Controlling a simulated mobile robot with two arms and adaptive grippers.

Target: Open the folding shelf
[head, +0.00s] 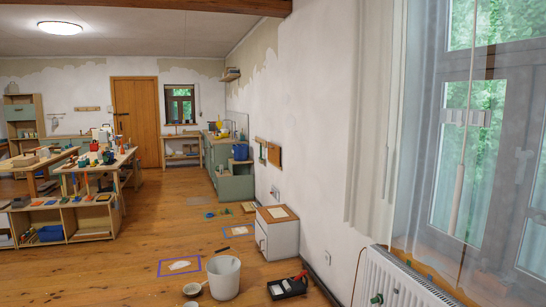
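Neither of my grippers shows in the head view. On the white wall to the right of the middle hangs a small wooden panel (274,154), which looks folded flat against the wall. It may be the folding shelf, but it is small and I cannot tell for sure. A narrower piece (263,150) hangs just left of it. A small wall shelf (230,76) higher up at the back sticks out from the wall.
A white cabinet (277,236) stands against the right wall below the panel. A white bucket (224,278), a black tray (288,288) and a radiator (395,280) are nearer. A workbench (100,166) stands left. The wooden floor (150,225) between is mostly free.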

